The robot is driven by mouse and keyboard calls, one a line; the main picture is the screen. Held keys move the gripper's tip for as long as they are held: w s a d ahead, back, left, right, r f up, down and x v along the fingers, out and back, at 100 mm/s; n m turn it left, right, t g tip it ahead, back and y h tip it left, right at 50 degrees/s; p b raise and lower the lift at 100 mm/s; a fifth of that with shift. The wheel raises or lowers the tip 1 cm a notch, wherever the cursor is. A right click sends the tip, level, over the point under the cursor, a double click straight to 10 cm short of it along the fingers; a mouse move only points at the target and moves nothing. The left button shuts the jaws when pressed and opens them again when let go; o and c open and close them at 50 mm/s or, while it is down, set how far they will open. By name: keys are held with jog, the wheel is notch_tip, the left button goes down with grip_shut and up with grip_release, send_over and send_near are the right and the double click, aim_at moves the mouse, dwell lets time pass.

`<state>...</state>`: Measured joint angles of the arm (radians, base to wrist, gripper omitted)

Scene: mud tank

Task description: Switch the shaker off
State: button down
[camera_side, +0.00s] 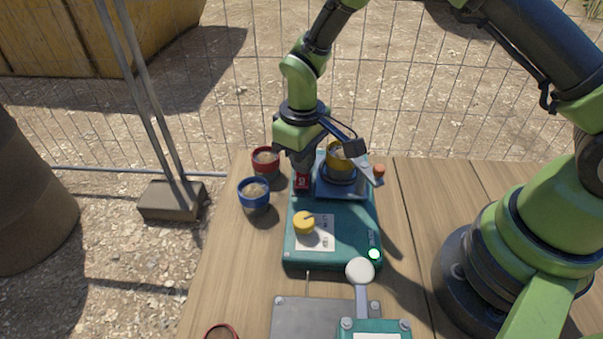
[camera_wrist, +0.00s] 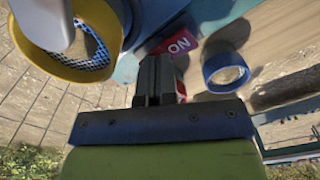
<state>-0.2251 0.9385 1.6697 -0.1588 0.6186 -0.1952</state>
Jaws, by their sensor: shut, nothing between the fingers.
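The shaker (camera_side: 335,240) is a teal box on the wooden table. Its green lamp (camera_side: 374,254) is bright. A red switch (camera_side: 302,182) stands at its back left; its white mark is too small to read in the side view. In the wrist view a red face (camera_wrist: 180,44) reads "ON". My gripper (camera_side: 299,165) is shut and empty, pointing down just behind and above the switch. In the wrist view its fingertips (camera_wrist: 160,62) are close beside the red face; I cannot tell whether they touch. Part of the switch is hidden by the fingers.
A yellow sieve cup (camera_side: 340,158) sits on the shaker's platform, right of my gripper, with an orange clamp knob (camera_side: 379,170). A red cup (camera_side: 265,158) and a blue cup (camera_side: 254,193) stand left. A yellow dial (camera_side: 304,223) and a metal plate (camera_side: 318,318) are nearer.

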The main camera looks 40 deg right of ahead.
jog(key=shift+f, duration=0.2)
jog(key=shift+r, duration=3.5)
jog(key=s+d+r+m+t+y, duration=0.1)
jog(key=s+d+r+m+t, duration=0.1)
jog(key=s+r, duration=0.55)
jog(key=s+d+r+m+t+y, duration=0.1)
jog(key=s+d+r+m+t, duration=0.2)
jog(key=r, duration=0.7)
jog(key=s+r+m+t, duration=0.1)
jog(key=s+m+t, duration=0.1)
jog(key=s, duration=0.7)
jog(key=shift+r, duration=0.25)
